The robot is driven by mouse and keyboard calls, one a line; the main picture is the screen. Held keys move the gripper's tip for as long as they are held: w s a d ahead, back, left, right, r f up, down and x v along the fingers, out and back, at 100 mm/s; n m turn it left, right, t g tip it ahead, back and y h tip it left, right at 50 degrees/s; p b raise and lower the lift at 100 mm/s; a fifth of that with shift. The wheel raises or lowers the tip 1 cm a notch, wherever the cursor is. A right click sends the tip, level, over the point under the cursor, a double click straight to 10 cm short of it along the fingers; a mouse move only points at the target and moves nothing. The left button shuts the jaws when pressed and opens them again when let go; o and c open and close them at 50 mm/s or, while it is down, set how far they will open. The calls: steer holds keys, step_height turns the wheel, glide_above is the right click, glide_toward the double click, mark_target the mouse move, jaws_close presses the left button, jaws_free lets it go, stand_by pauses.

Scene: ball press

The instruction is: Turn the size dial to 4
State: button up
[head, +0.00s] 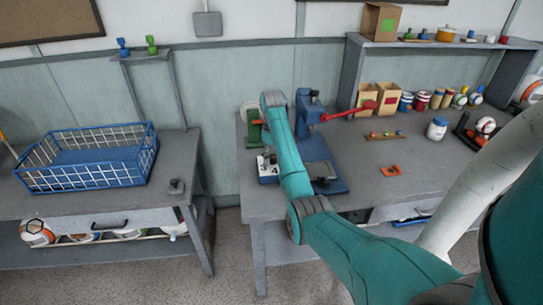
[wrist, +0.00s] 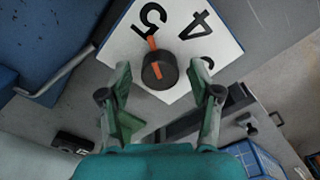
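The size dial has a white plate (wrist: 190,48) with black numerals and a round black knob (wrist: 160,72) with an orange pointer (wrist: 152,43). In the wrist view the pointer lies toward the 5, with the 4 to its right and part of another numeral further right. In the head view the plate (head: 267,168) shows a 3 and a 4 at the table's left front; the knob is hidden behind my arm. My gripper (wrist: 162,95) is open, its two fingers apart on either side below the knob. I cannot tell whether they touch it.
A blue press (head: 310,110) with a red lever (head: 350,114) stands beside the dial. An orange piece (head: 390,170) lies on the table to the right. A blue wire basket (head: 88,158) sits on the left table, across a gap.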

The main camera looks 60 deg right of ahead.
steer(key=c, duration=1.1)
steer(key=m, duration=0.5)
steer(key=shift+m, duration=0.3)
steer(key=m, duration=0.5)
steer(key=shift+m, duration=0.7)
steer(key=o, duration=1.1)
